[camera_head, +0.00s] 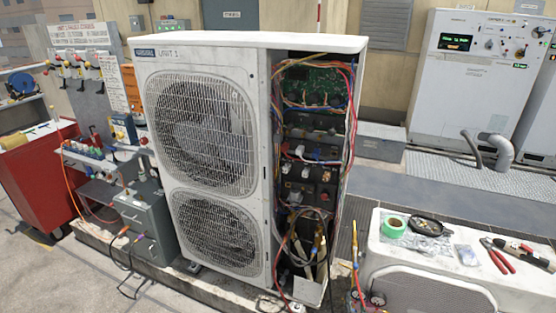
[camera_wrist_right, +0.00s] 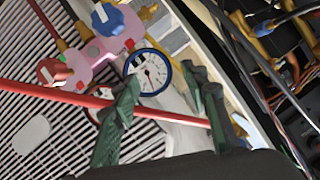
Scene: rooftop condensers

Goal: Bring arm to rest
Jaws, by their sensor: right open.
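My right gripper (camera_wrist_right: 161,73) shows in the right wrist view with its two dark green fingers apart. A red hose (camera_wrist_right: 50,95) runs across the picture by the fingers; I cannot tell whether they touch it. Beyond the fingertips is a pink gauge manifold (camera_wrist_right: 105,45) with a blue knob (camera_wrist_right: 108,18), a red knob (camera_wrist_right: 52,70) and a blue-rimmed dial (camera_wrist_right: 148,73). A second dial is partly hidden behind the left finger. I cannot make out either arm clearly in the head view. My left gripper is not in view.
The condenser unit (camera_head: 205,120) stands open at its right side, with wiring (camera_head: 320,90) exposed. A low white unit (camera_head: 395,265) at the front right holds green tape (camera_head: 393,226) and red-handled pliers (camera_head: 497,256). A red cabinet (camera_head: 35,180) stands at left.

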